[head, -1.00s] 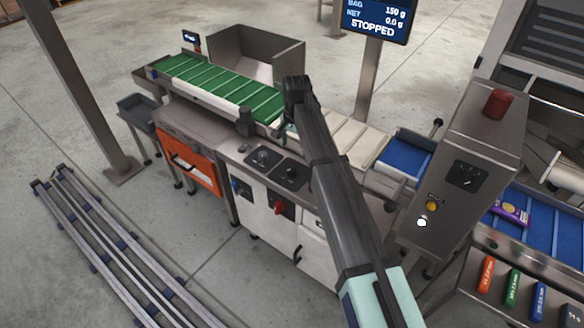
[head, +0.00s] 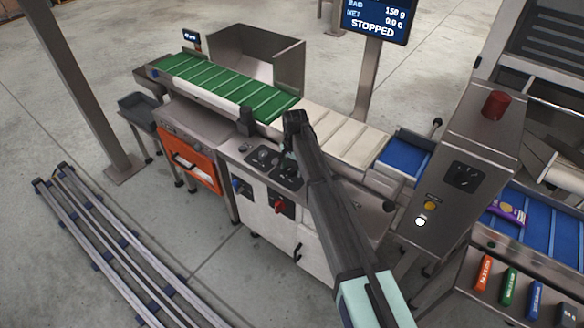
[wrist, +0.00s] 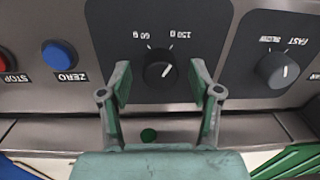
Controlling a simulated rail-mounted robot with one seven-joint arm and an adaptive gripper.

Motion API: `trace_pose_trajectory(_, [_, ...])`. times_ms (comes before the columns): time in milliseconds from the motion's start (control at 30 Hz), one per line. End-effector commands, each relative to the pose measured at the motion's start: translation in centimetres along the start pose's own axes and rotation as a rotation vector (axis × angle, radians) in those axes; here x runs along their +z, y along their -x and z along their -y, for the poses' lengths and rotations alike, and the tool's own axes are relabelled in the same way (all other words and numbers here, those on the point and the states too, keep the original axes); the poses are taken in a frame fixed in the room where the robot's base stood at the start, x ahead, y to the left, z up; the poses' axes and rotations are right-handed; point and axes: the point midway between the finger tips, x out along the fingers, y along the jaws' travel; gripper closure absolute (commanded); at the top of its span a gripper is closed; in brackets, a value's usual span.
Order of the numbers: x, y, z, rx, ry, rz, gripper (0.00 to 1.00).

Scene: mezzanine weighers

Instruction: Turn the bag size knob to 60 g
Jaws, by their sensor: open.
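The bag size knob (wrist: 160,71) is black and round, on a dark plate with upside-down labels 60 g at left and 150 g at right in the wrist view. Its white pointer mark leans up and right, towards 150 g. My gripper (wrist: 161,88) is open, with one green-grey finger on each side of the knob and gaps between. In the head view my gripper (head: 288,160) is low over the right-hand knob plate, hiding part of it. The display (head: 377,18) reads bag 150 g, net 0.0 g, STOPPED.
A speed knob (wrist: 278,70) is right of the bag size knob in the wrist view. A blue ZERO button (wrist: 59,55) and a red STOP button (wrist: 6,62) are at left. Behind the panel runs a green cleated belt (head: 225,87) beside a pale belt (head: 340,138).

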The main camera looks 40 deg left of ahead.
Motion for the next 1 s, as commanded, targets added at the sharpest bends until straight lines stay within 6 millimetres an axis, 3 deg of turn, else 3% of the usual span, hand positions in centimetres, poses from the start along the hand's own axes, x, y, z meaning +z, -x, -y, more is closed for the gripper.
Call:
trace_pose_trajectory(67, [0.00, 0.00, 0.00, 0.000, 0.000, 0.000, 0.37])
trace_pose_trajectory(233, [0.00, 0.01, -0.01, 0.000, 0.000, 0.000, 0.97])
trace_pose_trajectory(667, [-0.01, -0.02, -0.02, 0.001, 0.043, 0.002, 0.97])
trace_pose_trajectory(1000, [-0.05, -0.02, 0.01, 0.000, 0.258, 0.012, 0.97])
